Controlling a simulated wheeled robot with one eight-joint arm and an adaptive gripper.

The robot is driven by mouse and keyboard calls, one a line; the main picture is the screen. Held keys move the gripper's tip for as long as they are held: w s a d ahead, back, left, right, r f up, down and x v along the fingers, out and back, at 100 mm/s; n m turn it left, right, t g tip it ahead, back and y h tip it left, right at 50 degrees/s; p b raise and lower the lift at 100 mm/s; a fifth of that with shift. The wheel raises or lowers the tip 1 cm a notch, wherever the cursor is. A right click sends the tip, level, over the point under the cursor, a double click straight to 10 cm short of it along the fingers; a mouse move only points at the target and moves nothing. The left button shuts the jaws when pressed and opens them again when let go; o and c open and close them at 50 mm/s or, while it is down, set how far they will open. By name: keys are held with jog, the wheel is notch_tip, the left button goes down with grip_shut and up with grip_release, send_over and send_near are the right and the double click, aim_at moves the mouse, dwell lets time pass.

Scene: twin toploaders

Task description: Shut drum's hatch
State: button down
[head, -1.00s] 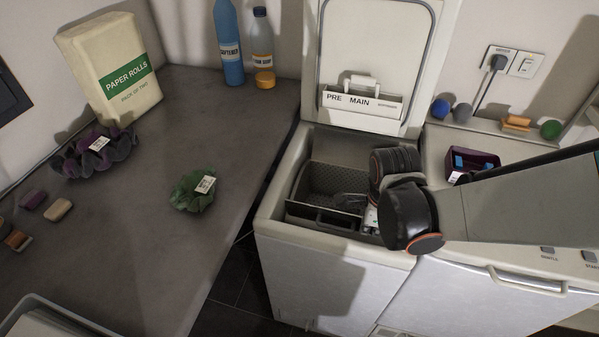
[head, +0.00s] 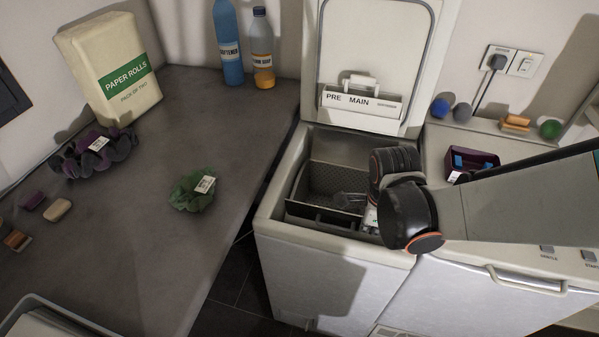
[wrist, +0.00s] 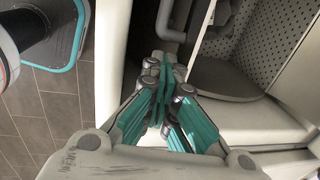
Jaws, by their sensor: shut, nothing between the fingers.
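The left toploader (head: 330,262) has its lid (head: 372,45) raised against the wall. Inside its opening, the drum (head: 338,180) shows a perforated grey wall and an open dark interior. A grey edge with a bar (head: 322,214) runs along the front of the drum; which part is the hatch is hard to tell. In the wrist view my gripper (wrist: 165,72) is shut and empty, beside a smooth grey plate (wrist: 222,80) and the perforated drum metal (wrist: 268,40). Contact cannot be told.
The right toploader is closed, with a handle (head: 525,284) at its front. A purple box (head: 472,165) stands on top. The worktop (head: 235,120) at left holds paper rolls (head: 112,70), two bottles (head: 262,50), and a green scrunchie (head: 192,190). The raised lid bounds the back.

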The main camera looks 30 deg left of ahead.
jog(key=shift+w+a, duration=0.2)
jog(key=shift+w, duration=0.6)
jog(key=shift+w+a+r, duration=0.2)
jog(key=shift+w+a, duration=0.05)
jog(key=shift+w, duration=0.65)
jog(key=shift+w+a+r, duration=0.1)
jog(key=shift+w+a, duration=0.05)
jog(key=shift+w, duration=0.6)
jog(key=shift+w+a+f+b, duration=0.15)
jog(key=shift+w+a, duration=0.05)
jog(key=shift+w, duration=0.7)
jog(key=shift+w+a+f+b, duration=0.15)
jog(key=shift+w+a, duration=0.05)
jog(key=shift+w, duration=0.7)
